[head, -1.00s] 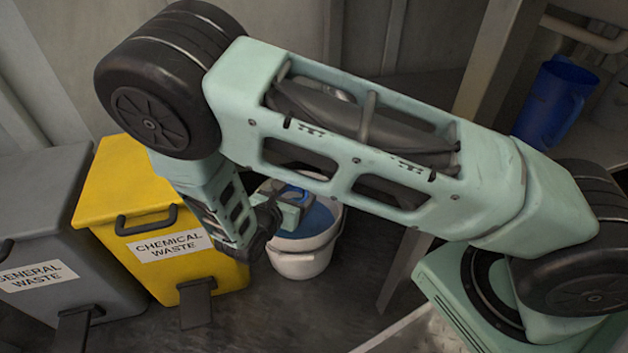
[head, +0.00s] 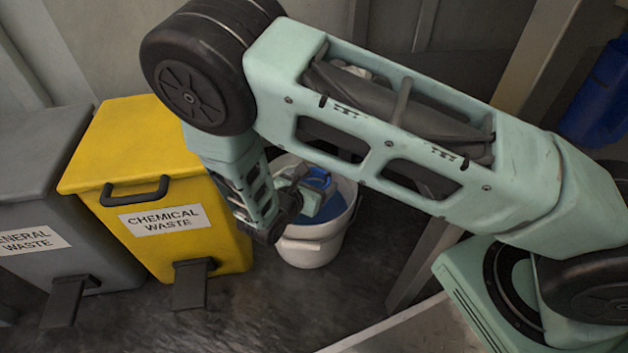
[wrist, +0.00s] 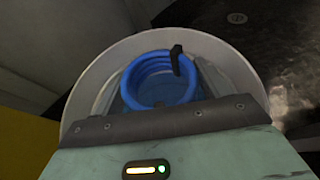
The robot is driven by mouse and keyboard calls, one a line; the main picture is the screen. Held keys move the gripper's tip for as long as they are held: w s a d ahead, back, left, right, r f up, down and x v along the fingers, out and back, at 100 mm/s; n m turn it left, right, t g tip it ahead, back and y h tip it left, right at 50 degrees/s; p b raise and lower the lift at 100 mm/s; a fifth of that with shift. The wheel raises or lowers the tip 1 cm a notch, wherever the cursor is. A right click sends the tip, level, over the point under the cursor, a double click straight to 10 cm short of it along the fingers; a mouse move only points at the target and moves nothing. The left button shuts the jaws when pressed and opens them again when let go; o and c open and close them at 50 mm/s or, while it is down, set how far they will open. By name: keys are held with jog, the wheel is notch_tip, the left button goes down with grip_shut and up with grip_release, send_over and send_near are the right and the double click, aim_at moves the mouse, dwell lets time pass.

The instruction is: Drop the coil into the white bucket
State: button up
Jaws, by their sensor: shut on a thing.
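The coil (wrist: 136,80) is a blue ring of several loops, seen close up in the wrist view. It also shows as a small blue patch in the head view (head: 320,178). My gripper (head: 308,196) is shut on the coil and holds it over the white bucket (head: 312,253). The bucket stands upright on the floor, and its inside looks blue. In the wrist view the bucket's pale rim (wrist: 84,88) surrounds the coil on the left, top and right. My gripper's body hides the near side of the rim and part of the coil.
A yellow chemical waste bin (head: 130,150) stands just left of the bucket. A grey general waste bin (head: 40,190) is farther left. A blue jug (head: 598,100) is at the upper right. Dark floor (head: 250,310) is clear in front of the bucket.

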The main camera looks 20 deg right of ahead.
jog(key=o, duration=1)
jog(key=shift+o, duration=0.2)
jog(key=p+v, duration=0.7)
jog(key=v, duration=1)
jog(key=shift+a+r, duration=0.1)
